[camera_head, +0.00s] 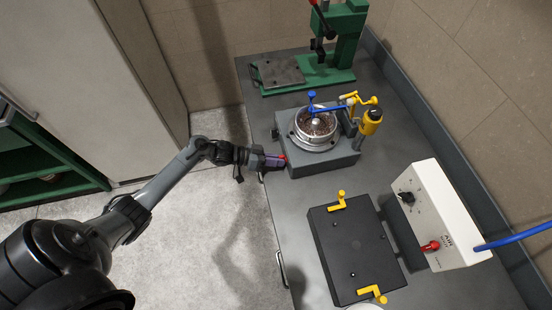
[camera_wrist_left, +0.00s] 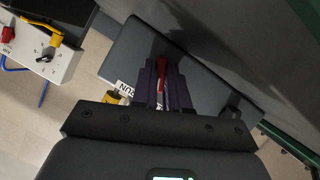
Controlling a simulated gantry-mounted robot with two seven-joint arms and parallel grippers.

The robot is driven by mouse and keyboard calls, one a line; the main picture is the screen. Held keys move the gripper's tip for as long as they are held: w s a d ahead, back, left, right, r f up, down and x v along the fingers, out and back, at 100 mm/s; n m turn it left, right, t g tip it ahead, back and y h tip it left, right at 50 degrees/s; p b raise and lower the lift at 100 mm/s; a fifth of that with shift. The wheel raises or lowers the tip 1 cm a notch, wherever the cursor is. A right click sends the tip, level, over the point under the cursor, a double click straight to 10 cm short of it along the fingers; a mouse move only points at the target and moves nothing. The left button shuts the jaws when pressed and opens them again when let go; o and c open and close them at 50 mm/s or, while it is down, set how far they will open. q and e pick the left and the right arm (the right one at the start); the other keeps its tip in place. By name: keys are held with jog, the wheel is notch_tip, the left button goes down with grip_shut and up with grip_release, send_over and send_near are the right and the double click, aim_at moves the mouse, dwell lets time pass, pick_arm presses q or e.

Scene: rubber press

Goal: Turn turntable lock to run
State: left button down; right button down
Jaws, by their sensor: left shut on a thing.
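The turntable (camera_head: 314,126) is a round metal bowl of dark grains on a grey block (camera_head: 327,164) at the upper middle of the head view. The red lock lever (camera_head: 282,157) is on the block's left side. My left gripper (camera_head: 276,161) is shut on this lever from the left. In the wrist view, the red lever (camera_wrist_left: 163,72) shows between the dark purple fingers of the gripper (camera_wrist_left: 166,84). A white label reading RUN (camera_wrist_left: 126,88) is upside down beside the fingers. The lever's pivot is hidden. My right gripper is out of view.
A green press (camera_head: 322,65) stands behind the turntable. A black plate box (camera_head: 354,251) with yellow clamps lies in front. A white control box (camera_head: 437,216) with a red connector and blue hose stands at right. A blue-and-yellow arm (camera_head: 345,106) reaches over the bowl.

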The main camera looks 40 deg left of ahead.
pick_arm(q)
jog(key=shift+s+r+m+t+y+p, duration=0.1)
jog(key=shift+r+m+t+y+p, duration=0.15)
jog(key=shift+m+y+p, duration=0.4)
jog(key=shift+d+f+m+t+y+p, duration=0.15)
jog(key=shift+m+t+y+p, duration=0.4)
jog(key=shift+m, duration=0.5)
jog(key=shift+m+y, duration=0.4)
jog(key=shift+m, duration=0.5)
jog(key=shift+d+m+t+y, duration=0.1)
jog(key=shift+m+t+y, duration=0.3)
jog(key=shift+m+t, duration=0.5)
jog(key=c, duration=1.1)
grip_release()
jog(key=shift+c, duration=0.2)
jog(key=shift+f, duration=0.1)
jog(key=shift+s, duration=0.15)
